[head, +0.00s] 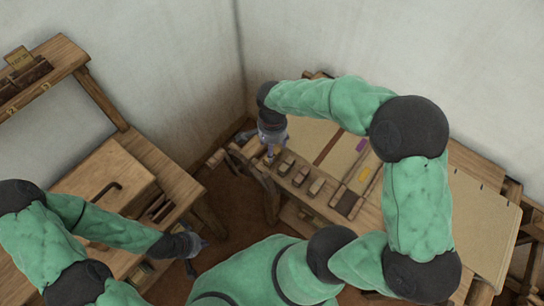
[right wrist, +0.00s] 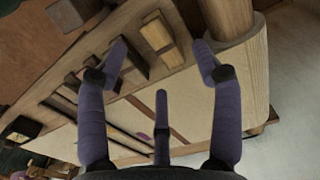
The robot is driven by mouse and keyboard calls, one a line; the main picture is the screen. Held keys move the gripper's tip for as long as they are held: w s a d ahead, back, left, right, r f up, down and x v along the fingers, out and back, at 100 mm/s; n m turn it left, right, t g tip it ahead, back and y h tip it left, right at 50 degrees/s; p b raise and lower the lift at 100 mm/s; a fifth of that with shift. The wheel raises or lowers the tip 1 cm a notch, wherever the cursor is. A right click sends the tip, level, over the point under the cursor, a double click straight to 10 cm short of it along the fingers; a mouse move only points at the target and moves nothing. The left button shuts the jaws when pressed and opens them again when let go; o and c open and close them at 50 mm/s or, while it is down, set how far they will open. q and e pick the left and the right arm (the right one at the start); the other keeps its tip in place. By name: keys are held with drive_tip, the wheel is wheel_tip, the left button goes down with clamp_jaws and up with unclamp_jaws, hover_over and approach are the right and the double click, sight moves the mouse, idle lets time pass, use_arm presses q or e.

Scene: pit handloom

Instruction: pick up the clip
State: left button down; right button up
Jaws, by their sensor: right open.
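I cannot make out for certain which thing is the clip. Small wooden blocks (head: 301,175) lie in a row along the near edge of the loom bench; some also show in the right wrist view (right wrist: 157,32). My right gripper (head: 270,148) is over the left end of this row. In the right wrist view its fingers (right wrist: 160,56) are spread wide with nothing between them, and the blocks lie beyond the fingertips. My left gripper (head: 194,255) is low beside the left table, its fingers seeming apart and empty.
A purple piece (head: 361,144) and a yellow piece (head: 364,174) lie on the loom bench's pale surface (head: 340,152). Brown floor separates the tables.

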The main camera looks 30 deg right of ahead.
sight(274, 155)
drive_tip(key=f, duration=0.1)
drive_tip(key=f+b, duration=0.1)
drive_tip(key=f, duration=0.3)
drive_tip(key=shift+d+b, duration=0.25)
drive_tip(key=shift+b, duration=0.15)
drive_tip(key=c, duration=1.1)
